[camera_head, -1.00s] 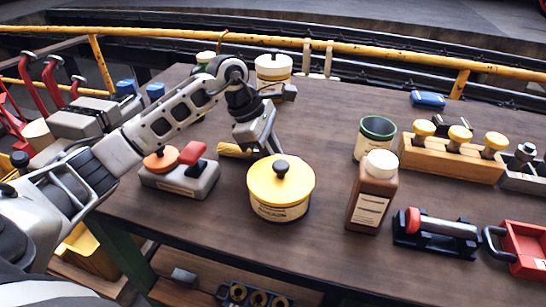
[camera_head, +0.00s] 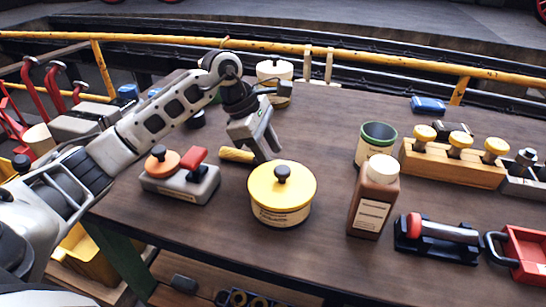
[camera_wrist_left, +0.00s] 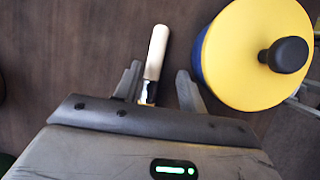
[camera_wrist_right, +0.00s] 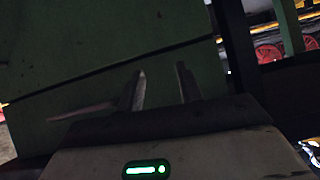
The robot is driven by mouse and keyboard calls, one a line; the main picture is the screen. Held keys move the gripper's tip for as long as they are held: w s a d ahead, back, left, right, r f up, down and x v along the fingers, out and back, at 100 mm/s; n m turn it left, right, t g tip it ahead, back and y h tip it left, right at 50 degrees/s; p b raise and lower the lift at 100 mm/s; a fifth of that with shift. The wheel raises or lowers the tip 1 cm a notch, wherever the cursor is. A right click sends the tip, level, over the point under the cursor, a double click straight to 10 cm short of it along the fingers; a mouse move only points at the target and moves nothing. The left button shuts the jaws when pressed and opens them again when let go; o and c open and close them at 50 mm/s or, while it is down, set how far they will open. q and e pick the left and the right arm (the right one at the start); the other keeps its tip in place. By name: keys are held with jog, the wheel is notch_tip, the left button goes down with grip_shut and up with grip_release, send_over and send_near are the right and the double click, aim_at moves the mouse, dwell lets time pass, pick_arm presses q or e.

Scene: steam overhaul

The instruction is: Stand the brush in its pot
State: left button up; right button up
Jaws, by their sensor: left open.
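The brush lies on the table; its yellow wooden handle (camera_head: 237,155) points left in the head view. In the left wrist view the brush's pale handle (camera_wrist_left: 157,52) and metal collar lie between my open fingers; its bristle end is hidden. My left gripper (camera_head: 269,156) is open just behind the yellow-lidded pot; it also shows in its wrist view (camera_wrist_left: 160,72). Contact with the brush cannot be told. An open, green-rimmed pot (camera_head: 364,151) stands upright to the right. My right gripper (camera_wrist_right: 161,70) is open and empty, seen only in its wrist view.
The yellow-lidded pot (camera_head: 282,187) stands close beside the left gripper. A grey block with orange and red knobs (camera_head: 182,188) is left of it. A brown bottle (camera_head: 373,200) stands before the green-rimmed pot. A wooden knob rack (camera_head: 450,166) is at right. Mid-back table is clear.

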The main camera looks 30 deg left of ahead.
aim_at(251, 169)
pick_arm(q)
jog(key=v, duration=0.9)
jog(key=shift+a+r, duration=0.15)
jog(key=shift+r, duration=0.2)
jog(key=shift+r, duration=0.1)
